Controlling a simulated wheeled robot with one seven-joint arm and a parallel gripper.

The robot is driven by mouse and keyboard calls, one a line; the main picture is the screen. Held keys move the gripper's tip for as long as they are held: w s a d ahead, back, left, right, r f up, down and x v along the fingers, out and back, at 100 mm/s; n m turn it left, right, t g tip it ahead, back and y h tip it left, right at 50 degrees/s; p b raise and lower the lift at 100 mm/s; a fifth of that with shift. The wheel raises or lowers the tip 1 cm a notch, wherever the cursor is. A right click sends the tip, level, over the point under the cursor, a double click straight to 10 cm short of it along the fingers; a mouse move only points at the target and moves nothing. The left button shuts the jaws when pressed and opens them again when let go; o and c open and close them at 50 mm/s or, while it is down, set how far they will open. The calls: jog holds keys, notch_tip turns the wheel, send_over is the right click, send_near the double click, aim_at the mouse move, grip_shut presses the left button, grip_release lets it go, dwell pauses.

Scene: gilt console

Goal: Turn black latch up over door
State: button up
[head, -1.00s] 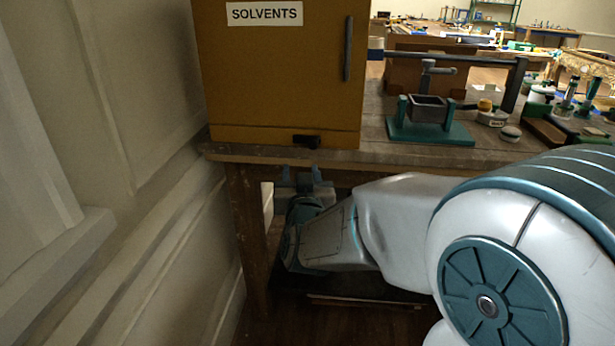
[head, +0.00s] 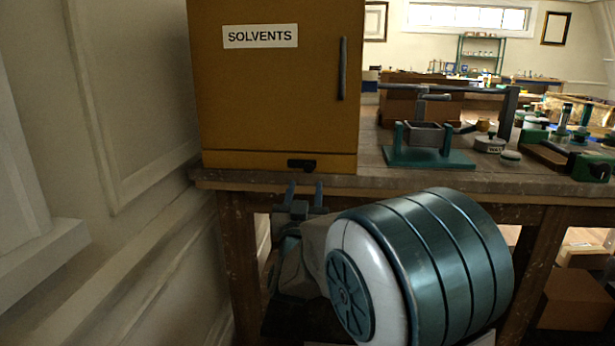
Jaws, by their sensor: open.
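The black latch (head: 302,165) is a small dark piece low on the front of the yellow-brown SOLVENTS cabinet (head: 270,90), on the strip under the door. It lies sideways, with its length level. The door is shut and has a dark upright handle (head: 343,69) near its right edge. My gripper (head: 304,193) is below and close to the latch, in front of the bench edge. Its two blue-grey fingers point up and stand apart, with nothing between them. I cannot tell the exact depth gap between fingers and latch.
The cabinet stands on a worn wooden bench (head: 350,182). A panelled wall (head: 140,100) is close on the left. A green-based stand with a grey box (head: 430,154) and several jars are to the right on the bench.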

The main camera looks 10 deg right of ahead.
aim_at(308, 168)
jog(key=x, duration=0.5)
jog(key=shift+w+d+r, duration=0.1)
jog(key=shift+w+r, duration=0.05)
jog(key=shift+w, duration=0.2)
grip_shut()
